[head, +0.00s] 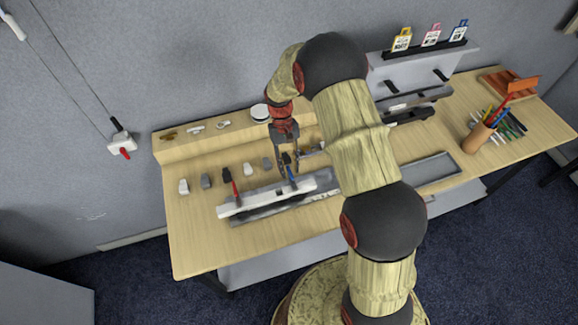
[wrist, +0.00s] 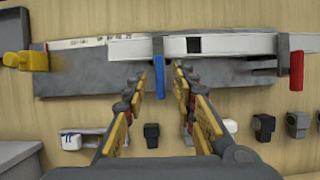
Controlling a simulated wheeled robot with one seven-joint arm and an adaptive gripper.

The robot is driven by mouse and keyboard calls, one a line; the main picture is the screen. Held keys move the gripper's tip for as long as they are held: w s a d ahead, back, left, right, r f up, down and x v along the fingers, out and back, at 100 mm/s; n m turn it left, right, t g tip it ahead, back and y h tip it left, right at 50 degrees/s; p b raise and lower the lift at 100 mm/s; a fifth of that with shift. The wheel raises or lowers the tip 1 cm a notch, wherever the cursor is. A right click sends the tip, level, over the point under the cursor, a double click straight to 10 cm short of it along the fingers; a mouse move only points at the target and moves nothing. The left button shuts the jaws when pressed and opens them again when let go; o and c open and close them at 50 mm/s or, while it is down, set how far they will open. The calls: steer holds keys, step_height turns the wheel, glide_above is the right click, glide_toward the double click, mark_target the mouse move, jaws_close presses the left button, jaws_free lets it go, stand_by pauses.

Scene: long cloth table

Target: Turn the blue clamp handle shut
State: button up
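The blue clamp handle (wrist: 158,78) hangs across the edge of the pale rail (wrist: 225,44) in the wrist view. In the head view the blue handle (head: 292,174) shows just below my gripper (head: 287,172). My gripper (wrist: 159,72) is open, with one fingertip on each side of the blue handle in the picture. I see a gap on both sides, and cannot tell whether the tips reach down to its height. A red handle (wrist: 297,70) and a yellow handle (wrist: 32,61) sit toward the right and left ends of the rail in the wrist view.
The rail lies on a grey base plate (wrist: 80,80). Several small grey, black and white blocks stand in a row behind it, such as a black one (wrist: 151,134). A pen cup (head: 480,135) stands on the right of the wooden table (head: 195,250). The table's front left is clear.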

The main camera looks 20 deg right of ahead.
steer(key=v, duration=1.2)
steer(key=s+r+t+b, duration=0.3)
steer(key=s+b, duration=0.1)
steer(key=s, duration=0.5)
steer(key=s+r+t+b, duration=0.3)
steer(key=s+b, duration=0.2)
steer(key=s, duration=0.5)
steer(key=s+r+t+b, duration=0.3)
steer(key=s+t+b, duration=0.1)
steer(key=s, duration=0.5)
steer(key=shift+s+b, duration=0.2)
steer(key=shift+b, duration=0.2)
steer(key=shift+a+r, duration=0.1)
steer(key=shift+r, duration=0.05)
